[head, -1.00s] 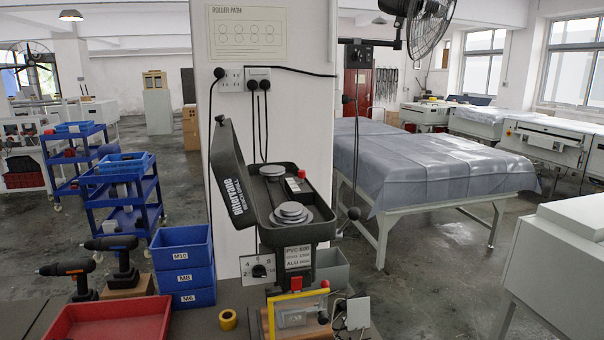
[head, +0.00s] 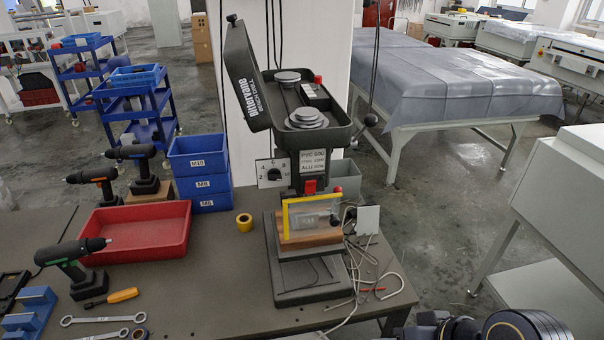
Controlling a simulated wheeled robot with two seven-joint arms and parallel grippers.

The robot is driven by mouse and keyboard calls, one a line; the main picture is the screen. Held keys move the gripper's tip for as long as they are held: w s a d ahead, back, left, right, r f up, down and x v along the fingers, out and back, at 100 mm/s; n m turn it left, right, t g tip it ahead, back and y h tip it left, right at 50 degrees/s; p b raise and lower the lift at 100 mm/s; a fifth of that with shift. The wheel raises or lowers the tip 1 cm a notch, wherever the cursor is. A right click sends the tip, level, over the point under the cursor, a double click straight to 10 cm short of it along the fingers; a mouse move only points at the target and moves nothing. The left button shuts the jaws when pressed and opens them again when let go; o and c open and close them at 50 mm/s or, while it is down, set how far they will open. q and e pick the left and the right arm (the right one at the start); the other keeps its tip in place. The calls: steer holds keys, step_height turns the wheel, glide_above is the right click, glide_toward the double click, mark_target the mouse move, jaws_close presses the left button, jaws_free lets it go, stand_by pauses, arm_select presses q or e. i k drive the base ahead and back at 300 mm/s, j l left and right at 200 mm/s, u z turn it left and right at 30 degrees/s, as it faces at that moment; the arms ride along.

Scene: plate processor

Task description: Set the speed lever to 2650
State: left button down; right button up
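A drill press (head: 305,170) stands on the bench in the head view, with its top cover (head: 248,75) open and tilted up to the left. Stepped grey pulleys (head: 306,118) show inside it. A speed label (head: 313,161) on its front lists PVC, a second line and ALU with numbers too small to read surely. A numbered dial (head: 272,171) is at the left. Neither gripper shows; dark parts of my arm show at the bottom right.
A red tray (head: 140,232), blue bins (head: 203,180), cordless drills and wrenches lie on the bench left of the press. A yellow tape roll (head: 244,222) is beside it. Cables and a clamp area crowd its right. The bench front middle is clear.

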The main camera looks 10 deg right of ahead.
mark_target(318, 78)
steer(key=l+u, duration=0.3)
steer(key=l, duration=0.25)
steer(key=l+u, duration=0.3)
steer(key=l, duration=0.2)
steer(key=k+l+u, duration=0.25)
steer(key=l, duration=0.25)
steer(key=i, duration=0.05)
